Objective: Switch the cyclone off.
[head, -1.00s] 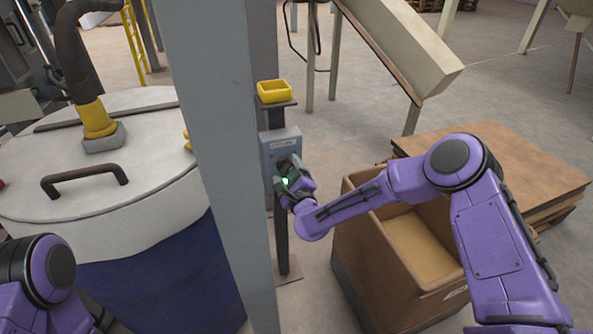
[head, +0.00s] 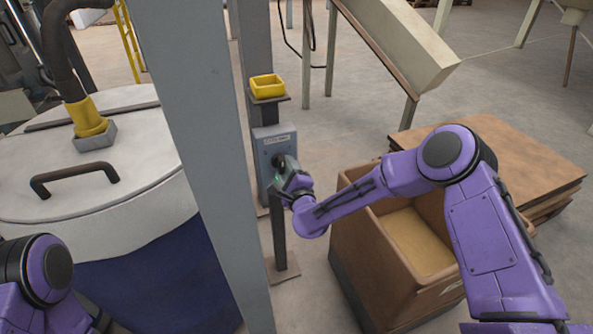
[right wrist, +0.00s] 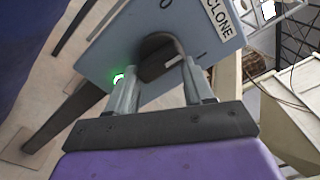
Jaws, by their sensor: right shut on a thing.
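The cyclone's switch box (head: 267,143) is a grey-blue box on a dark post, with a printed label that reads "CYCLONE" in part in the right wrist view (right wrist: 207,38). A dark rotary knob (right wrist: 158,44) stands out from its face. My right gripper (head: 283,176) is at the box front, its fingers (right wrist: 163,88) closed about the knob, which they partly hide. The box looks tilted against the gripper in the wrist view. A green lamp (right wrist: 118,78) glows beside one finger. An "O" mark shows at the top of the box face. My left gripper is out of view.
A thick grey column (head: 205,160) stands just left of the box. A yellow tray (head: 268,86) sits above it. A lidded white drum (head: 80,190) is at left. An open brown bin (head: 350,240) stands below my right arm, with stacked boards (head: 520,150) behind.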

